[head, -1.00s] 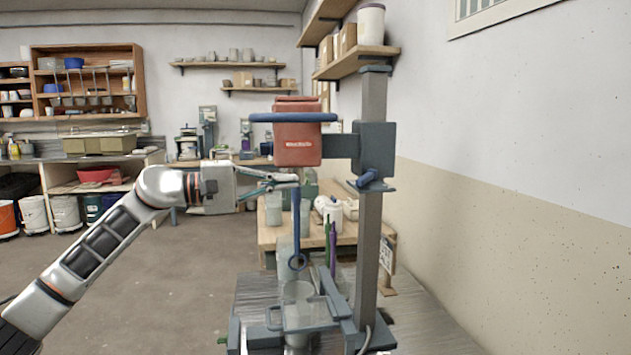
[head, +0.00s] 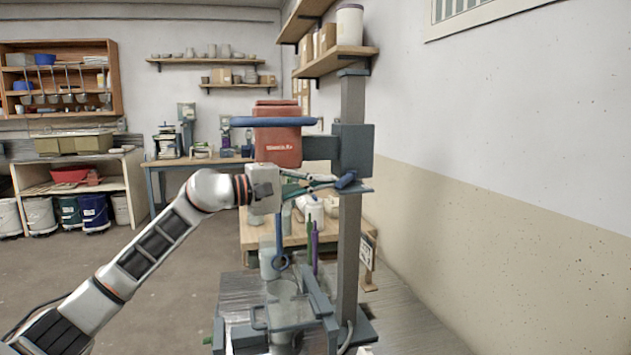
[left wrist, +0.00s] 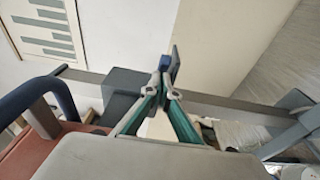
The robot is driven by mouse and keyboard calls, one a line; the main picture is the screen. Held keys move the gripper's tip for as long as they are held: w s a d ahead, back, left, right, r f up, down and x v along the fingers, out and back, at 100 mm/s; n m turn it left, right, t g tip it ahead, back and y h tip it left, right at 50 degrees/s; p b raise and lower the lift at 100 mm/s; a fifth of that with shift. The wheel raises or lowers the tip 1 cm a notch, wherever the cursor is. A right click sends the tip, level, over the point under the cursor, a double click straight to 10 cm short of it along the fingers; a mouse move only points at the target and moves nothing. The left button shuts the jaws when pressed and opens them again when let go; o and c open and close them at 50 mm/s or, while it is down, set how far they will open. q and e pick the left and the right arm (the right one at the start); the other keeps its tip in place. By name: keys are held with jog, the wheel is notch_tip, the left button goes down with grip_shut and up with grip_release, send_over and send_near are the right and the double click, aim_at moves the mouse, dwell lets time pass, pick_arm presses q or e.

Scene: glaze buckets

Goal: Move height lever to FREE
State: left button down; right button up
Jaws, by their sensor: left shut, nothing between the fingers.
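The height lever (head: 346,181) is a small blue handle on the dark grey carriage (head: 353,149) of the upright column. It also shows in the left wrist view as a blue piece (left wrist: 175,63) just beyond my fingertips. My left gripper (head: 334,181) is shut and empty, with its tips at the lever in the head view. I cannot tell whether they touch it. In the left wrist view the closed fingertips (left wrist: 167,92) overlap the lever's lower part. Any FREE marking is too small to read. My right gripper is out of view.
The red mixer head (head: 277,141) with its blue ring handle (head: 273,122) is above and left of my gripper. The mixing shaft hangs below it. The column (head: 349,250) rises from the stand's base. A wooden table (head: 262,237) stands behind.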

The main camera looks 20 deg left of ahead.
pick_arm(q)
jog(key=shift+s+d, duration=0.1)
jog(key=d, duration=0.2)
jog(key=shift+s+d, duration=0.3)
jog(key=shift+s, duration=0.05)
